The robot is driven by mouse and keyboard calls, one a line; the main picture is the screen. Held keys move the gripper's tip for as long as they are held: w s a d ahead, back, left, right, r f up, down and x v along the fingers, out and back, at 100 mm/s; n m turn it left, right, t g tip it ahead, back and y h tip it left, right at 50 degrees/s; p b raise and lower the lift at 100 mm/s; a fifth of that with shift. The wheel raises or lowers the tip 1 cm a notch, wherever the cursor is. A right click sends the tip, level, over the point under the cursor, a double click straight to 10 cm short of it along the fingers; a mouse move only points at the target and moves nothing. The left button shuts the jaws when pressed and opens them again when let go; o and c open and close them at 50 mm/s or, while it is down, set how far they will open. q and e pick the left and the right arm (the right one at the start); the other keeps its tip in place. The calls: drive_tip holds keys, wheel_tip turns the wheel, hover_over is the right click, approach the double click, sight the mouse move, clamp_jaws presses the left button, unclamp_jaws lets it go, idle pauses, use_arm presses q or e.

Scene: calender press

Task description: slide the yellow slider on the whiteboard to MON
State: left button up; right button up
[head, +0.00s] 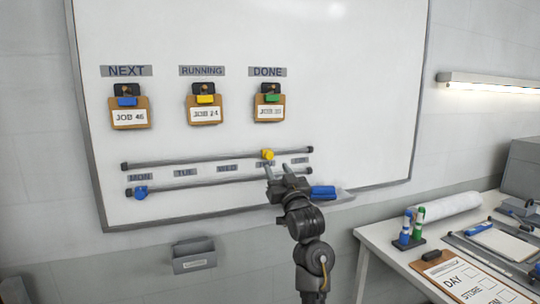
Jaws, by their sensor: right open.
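The yellow slider (267,154) sits on the upper rail (190,161) of the whiteboard (340,80), right of the middle, above a day label that my gripper partly covers. The MON label (140,177) is near the rail's left end. A blue slider (140,192) is on the lower rail (205,185), below MON. My right gripper (279,169) is open, its fingers pointing up at the board just below and right of the yellow slider. I cannot tell whether it touches the slider. My left gripper is not in view.
A blue eraser (322,192) lies on the board's ledge, right of my gripper. Job clipboards (205,112) hang above the rails. A grey bin (193,256) is on the wall below. A table (385,250) with markers (419,222) and a clipboard (462,277) stands at right.

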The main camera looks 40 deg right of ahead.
sight(270, 157)
drive_tip(key=p+x, duration=0.1)
drive_tip(key=x, duration=0.5)
drive_tip(key=shift+w+p, duration=0.15)
drive_tip(key=shift+p, duration=0.25)
drive_tip(key=shift+x, duration=0.8)
clamp_jaws()
